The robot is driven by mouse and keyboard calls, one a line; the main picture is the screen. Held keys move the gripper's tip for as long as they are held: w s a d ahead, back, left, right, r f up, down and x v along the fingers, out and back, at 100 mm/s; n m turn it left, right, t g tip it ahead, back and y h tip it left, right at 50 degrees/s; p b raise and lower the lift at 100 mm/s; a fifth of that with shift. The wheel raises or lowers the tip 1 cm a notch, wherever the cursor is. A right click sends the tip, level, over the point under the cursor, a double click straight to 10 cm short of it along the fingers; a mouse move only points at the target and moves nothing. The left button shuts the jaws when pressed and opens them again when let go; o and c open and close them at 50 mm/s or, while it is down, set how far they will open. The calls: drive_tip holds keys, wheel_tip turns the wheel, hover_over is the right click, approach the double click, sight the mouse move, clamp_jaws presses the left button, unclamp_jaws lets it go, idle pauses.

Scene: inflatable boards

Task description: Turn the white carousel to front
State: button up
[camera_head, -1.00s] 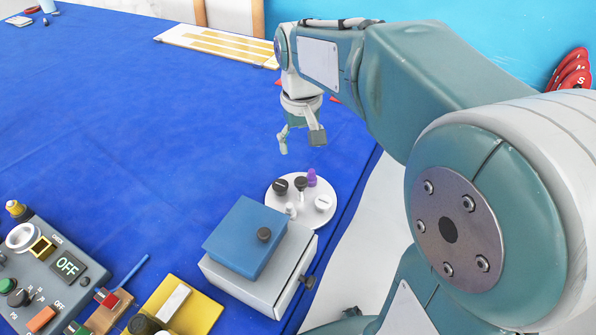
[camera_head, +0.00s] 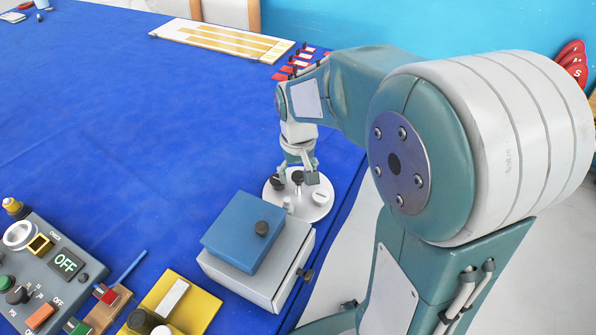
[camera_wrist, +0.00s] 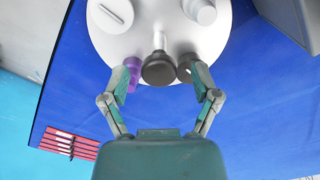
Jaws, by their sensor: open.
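The white carousel (camera_head: 319,211) is a round disc on the blue table, behind the box with the blue lid. It carries black knobs, pale knobs and a purple piece. My gripper (camera_head: 298,177) is open and low over the far part of the disc. In the wrist view the carousel (camera_wrist: 205,50) fills the top middle. There a black knob (camera_wrist: 158,70) sits between the open fingers of my gripper (camera_wrist: 161,77). The purple piece (camera_wrist: 131,68) is by the left finger and another dark knob (camera_wrist: 186,66) by the right finger. I cannot tell whether they touch.
A grey box (camera_head: 285,264) with a blue lid (camera_head: 240,228) stands just in front of the carousel. A control panel (camera_head: 45,270) and a yellow plate (camera_head: 200,305) lie at the front left. The table's edge is close on the right. The middle left is clear.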

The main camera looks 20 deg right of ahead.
clamp_jaws()
drive_tip(key=shift+m, duration=2.2)
drive_tip(key=shift+s+f+m, duration=0.1)
drive_tip(key=shift+m, duration=6.7)
